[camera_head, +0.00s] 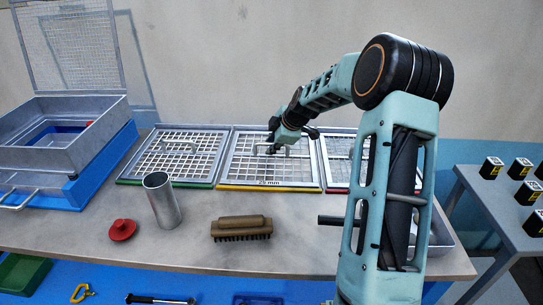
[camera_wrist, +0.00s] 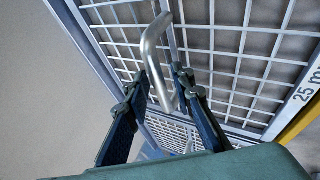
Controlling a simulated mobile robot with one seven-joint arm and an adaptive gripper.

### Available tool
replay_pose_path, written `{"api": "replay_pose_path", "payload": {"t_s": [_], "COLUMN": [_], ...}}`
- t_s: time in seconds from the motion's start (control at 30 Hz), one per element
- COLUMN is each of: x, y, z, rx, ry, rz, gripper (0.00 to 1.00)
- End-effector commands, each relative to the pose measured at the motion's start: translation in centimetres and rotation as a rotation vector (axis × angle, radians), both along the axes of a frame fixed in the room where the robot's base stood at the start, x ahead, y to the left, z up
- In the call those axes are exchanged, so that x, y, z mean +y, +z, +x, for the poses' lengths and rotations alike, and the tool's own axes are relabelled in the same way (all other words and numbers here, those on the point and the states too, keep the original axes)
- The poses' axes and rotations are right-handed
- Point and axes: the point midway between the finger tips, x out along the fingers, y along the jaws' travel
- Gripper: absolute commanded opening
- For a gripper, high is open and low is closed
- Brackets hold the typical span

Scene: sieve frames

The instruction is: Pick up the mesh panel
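Three framed mesh panels lie side by side on the bench. The left mesh panel (camera_head: 165,184) has a green front edge, the middle mesh panel (camera_head: 262,184) a yellow one marked 25 mm, and the right one is partly behind my arm. My gripper (camera_head: 273,147) is low over the middle panel, at its handle (camera_head: 289,150). In the wrist view the grey bent handle (camera_wrist: 152,45) passes between my gripper's two fingers (camera_wrist: 160,82), above the panel's mesh and frame (camera_wrist: 291,106). The fingers are apart, with a gap to the handle on the left; contact on the right is unclear.
A metal cylinder (camera_head: 162,200), a red knobbed piece (camera_head: 122,230) and a brown brush (camera_head: 241,228) stand in front of the panels. A grey box (camera_head: 60,135) in a blue frame is left. A side table (camera_head: 490,205) with black blocks is right.

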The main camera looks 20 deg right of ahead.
Motion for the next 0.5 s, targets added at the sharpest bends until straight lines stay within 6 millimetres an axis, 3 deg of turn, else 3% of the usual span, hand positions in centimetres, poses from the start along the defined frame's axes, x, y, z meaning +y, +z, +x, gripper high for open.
{"api": "replay_pose_path", "payload": {"t_s": [0.17, 0.5], "x": [0.0, 0.01], "y": [0.02, 0.02], "z": [-0.01, -0.02], "rx": [0.0, 0.0], "ry": [0.0, 0.001], "rz": [0.0, -0.001], "gripper": [0.0, 0.0]}}
